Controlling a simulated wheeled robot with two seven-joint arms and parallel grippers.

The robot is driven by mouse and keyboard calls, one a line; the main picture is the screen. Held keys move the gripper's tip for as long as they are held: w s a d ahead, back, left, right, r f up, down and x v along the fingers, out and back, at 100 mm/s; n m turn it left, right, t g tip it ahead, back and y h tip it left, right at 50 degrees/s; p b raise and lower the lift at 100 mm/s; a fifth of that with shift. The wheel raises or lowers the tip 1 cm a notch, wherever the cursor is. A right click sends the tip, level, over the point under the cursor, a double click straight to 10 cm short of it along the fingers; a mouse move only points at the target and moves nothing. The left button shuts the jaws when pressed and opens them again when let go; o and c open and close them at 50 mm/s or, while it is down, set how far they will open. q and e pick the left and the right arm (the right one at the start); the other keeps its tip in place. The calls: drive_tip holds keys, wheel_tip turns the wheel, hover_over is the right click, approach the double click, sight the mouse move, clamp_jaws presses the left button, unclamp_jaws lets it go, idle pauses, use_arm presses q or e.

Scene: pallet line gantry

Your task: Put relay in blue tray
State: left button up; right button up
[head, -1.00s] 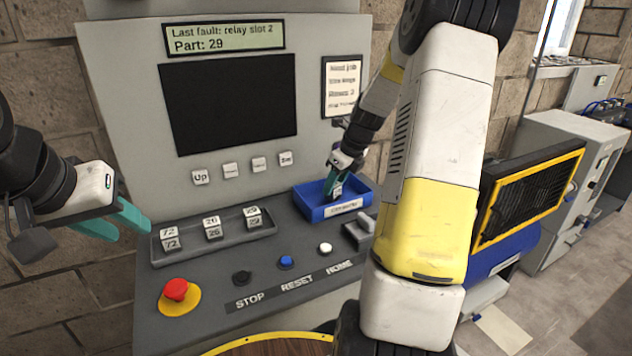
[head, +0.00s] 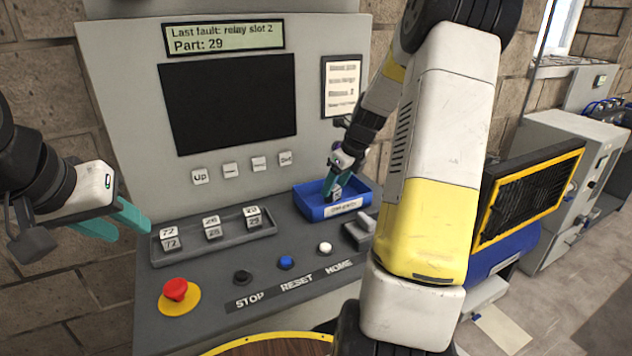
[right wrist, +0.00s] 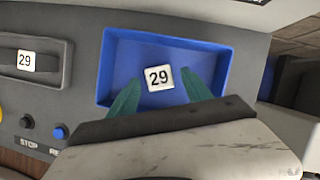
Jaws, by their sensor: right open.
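The blue tray (head: 318,211) sits on the console to the right of the grey relay tray. A white relay marked 29 (right wrist: 159,78) lies in the blue tray; it also shows in the head view (head: 337,192). My right gripper (right wrist: 157,88) is open, its teal fingers over the tray, one on each side of the relay and apart from it. My left gripper (head: 122,222) is at the left, away from the trays; its teal fingers look spread.
The grey tray (head: 215,240) holds several white relays marked 72, 26 and 29. A red stop button (head: 176,290), black, blue and white buttons stand in front of it. A display reads "Last fault: relay slot 2, Part: 29" (head: 224,37).

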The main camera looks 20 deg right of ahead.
drive_tip(key=v, duration=1)
drive_tip(key=s+a+r+n, duration=0.5)
drive_tip(key=a+n, duration=0.1)
drive_tip(key=n, duration=0.1)
drive_tip(key=s+a+r+n+t, duration=0.1)
drive_tip(key=s+a+n, duration=0.5)
drive_tip(key=s+n, duration=0.3)
drive_tip(key=s+a+n+t, duration=0.1)
drive_tip(key=s+a+n, duration=0.4)
drive_tip(key=s+n, duration=0.4)
drive_tip(key=n, duration=0.5)
drive_tip(key=shift+s+a+r+n, duration=0.25)
drive_tip(key=shift+a+r+n, duration=0.05)
drive_tip(key=shift+a+r, duration=0.1)
